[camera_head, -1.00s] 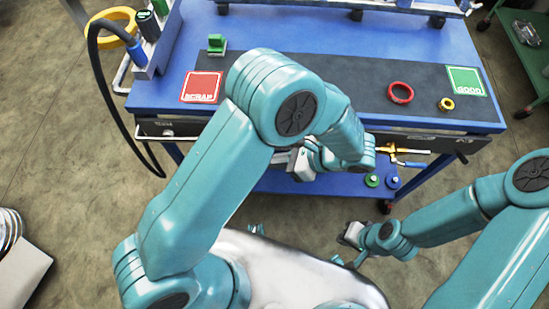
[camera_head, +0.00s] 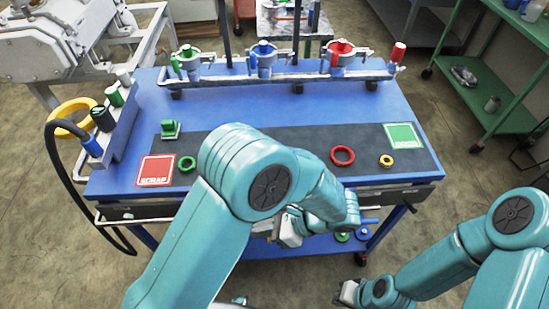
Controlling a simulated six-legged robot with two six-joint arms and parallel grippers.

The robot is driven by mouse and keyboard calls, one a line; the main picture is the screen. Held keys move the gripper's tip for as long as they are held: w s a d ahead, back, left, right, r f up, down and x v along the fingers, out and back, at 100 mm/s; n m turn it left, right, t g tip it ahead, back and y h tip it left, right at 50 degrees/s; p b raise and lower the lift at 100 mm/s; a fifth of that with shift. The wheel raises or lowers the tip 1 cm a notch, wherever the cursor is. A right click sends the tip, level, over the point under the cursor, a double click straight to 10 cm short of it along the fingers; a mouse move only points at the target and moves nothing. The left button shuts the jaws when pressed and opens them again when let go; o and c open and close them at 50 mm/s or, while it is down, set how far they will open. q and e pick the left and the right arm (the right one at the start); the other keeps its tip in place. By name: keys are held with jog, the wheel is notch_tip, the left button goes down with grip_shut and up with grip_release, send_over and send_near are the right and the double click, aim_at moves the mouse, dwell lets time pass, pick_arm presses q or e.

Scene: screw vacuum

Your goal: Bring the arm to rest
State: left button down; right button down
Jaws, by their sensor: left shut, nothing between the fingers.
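My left arm rises from the bottom and bends over the front of the blue bench (camera_head: 300,105). My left gripper (camera_head: 290,232) hangs at the bench's front edge, pointing down and partly hidden by its own wrist. It is shut and holds nothing. My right gripper (camera_head: 348,293) is low, in front of the bench at the bottom of the view. Its fingers are too small and cut off to tell whether they are open.
On the bench's dark mat are a red ring (camera_head: 342,155), a yellow ring (camera_head: 386,161) and a green ring (camera_head: 187,164). The red SCRAP plate (camera_head: 156,171) and green GOOD plate (camera_head: 404,136) flank them. A green shelf (camera_head: 485,95) stands at right.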

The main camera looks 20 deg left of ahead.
pick_arm(q)
jog(key=s+d+f+n+g+h+p, duration=0.2)
jog(key=s+f+n+g+h, duration=0.2)
jog(key=s+f+n+h, duration=0.65)
jog(key=w+a+f+n+t+h, duration=0.1)
jog(key=n+t, duration=0.1)
jog(key=n, duration=0.1)
jog(key=w+a+f+n+t+h, duration=0.1)
jog(key=n+t+h, duration=0.1)
jog(key=n, duration=0.1)
jog(key=w+a+f+n+t+h+p, duration=0.1)
jog(key=n+t, duration=0.1)
jog(key=n, duration=0.1)
jog(key=shift+s+a+t, duration=0.1)
jog(key=shift+s+t, duration=0.05)
jog(key=shift+t, duration=0.15)
